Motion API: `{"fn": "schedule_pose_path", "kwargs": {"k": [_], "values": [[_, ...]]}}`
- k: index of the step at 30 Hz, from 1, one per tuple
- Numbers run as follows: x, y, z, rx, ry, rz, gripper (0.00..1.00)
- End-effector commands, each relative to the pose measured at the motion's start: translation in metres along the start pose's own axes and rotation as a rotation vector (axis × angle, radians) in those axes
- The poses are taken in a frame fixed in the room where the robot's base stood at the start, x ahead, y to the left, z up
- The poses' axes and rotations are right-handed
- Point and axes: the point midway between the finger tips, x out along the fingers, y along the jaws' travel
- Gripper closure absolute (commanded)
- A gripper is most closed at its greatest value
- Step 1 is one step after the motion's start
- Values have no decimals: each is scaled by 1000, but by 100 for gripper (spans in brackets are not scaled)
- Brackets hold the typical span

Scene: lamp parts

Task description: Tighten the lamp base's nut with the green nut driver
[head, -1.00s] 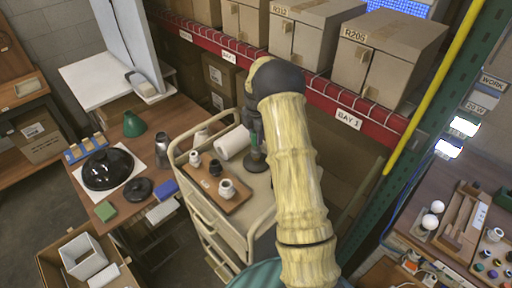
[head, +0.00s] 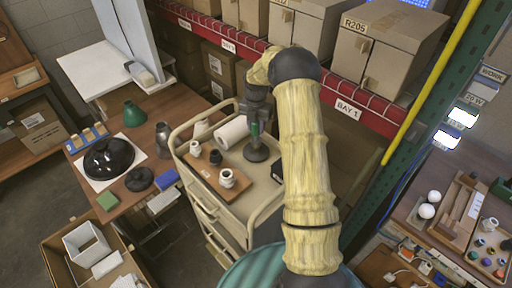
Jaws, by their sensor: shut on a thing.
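My gripper (head: 254,123) is above the cart, pointing down, small and partly shaded in the head view. It is shut on the green nut driver (head: 254,130), whose green part shows below the jaws. Right under it a dark round disc-shaped piece (head: 257,153) sits on the cart top; I cannot tell whether the driver touches it. A large glossy black dome (head: 108,163) with a raised middle lies on a white sheet on the left table. I cannot tell which of these two is the lamp base. The nut is too small to make out.
On the cart (head: 266,183) are a wooden tray (head: 211,181) with small black and white pieces and a white roll (head: 232,132). The left table holds a green shade (head: 134,114), a grey bottle and a black ring (head: 139,179). Shelf boxes (head: 390,45) stand behind.

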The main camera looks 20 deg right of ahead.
Motion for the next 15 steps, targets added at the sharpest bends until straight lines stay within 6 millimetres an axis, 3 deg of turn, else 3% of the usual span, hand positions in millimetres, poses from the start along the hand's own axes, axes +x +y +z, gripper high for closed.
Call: {"fn": "schedule_pose_path", "kwargs": {"k": [15], "values": [[-2,-1,0,-377,2,2,96]]}}
